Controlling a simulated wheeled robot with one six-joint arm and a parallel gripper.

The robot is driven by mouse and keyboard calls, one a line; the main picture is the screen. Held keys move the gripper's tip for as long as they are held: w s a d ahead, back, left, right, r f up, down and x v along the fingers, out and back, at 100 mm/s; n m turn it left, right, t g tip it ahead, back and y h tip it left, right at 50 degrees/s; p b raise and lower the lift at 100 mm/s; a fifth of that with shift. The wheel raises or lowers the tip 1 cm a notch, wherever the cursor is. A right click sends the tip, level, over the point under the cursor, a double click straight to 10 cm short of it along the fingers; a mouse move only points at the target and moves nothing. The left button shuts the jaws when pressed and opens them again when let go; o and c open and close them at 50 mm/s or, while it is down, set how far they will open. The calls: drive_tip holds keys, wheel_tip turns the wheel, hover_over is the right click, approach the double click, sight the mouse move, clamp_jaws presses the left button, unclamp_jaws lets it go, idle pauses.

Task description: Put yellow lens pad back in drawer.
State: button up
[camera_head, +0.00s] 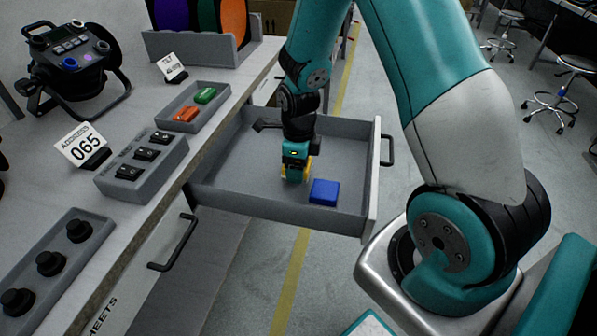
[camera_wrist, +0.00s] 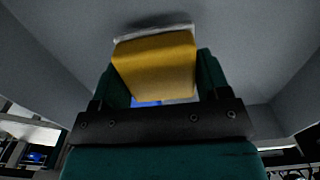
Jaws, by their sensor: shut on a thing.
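The yellow lens pad (camera_wrist: 155,66) is between the fingers of my gripper (camera_wrist: 160,85) in the wrist view. In the head view, only a small part of the yellow pad (camera_head: 284,172) shows beside my gripper (camera_head: 295,176). My gripper is shut on the pad and points down inside the open grey drawer (camera_head: 243,190). A blue pad (camera_head: 324,191) lies on the drawer floor just right of my gripper. I cannot tell whether the yellow pad touches the drawer floor.
A tray on the bench holds a green pad (camera_head: 205,96) and a red-orange pad (camera_head: 186,114). A switch box (camera_head: 143,168), a knob box (camera_head: 48,262), an "065" sign (camera_head: 82,146) and a black lamp (camera_head: 75,65) also stand there. The drawer's left floor is clear.

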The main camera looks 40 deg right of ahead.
drive_tip(key=shift+f, duration=1)
drive_tip(key=shift+f, duration=0.15)
drive_tip(key=o, duration=0.9)
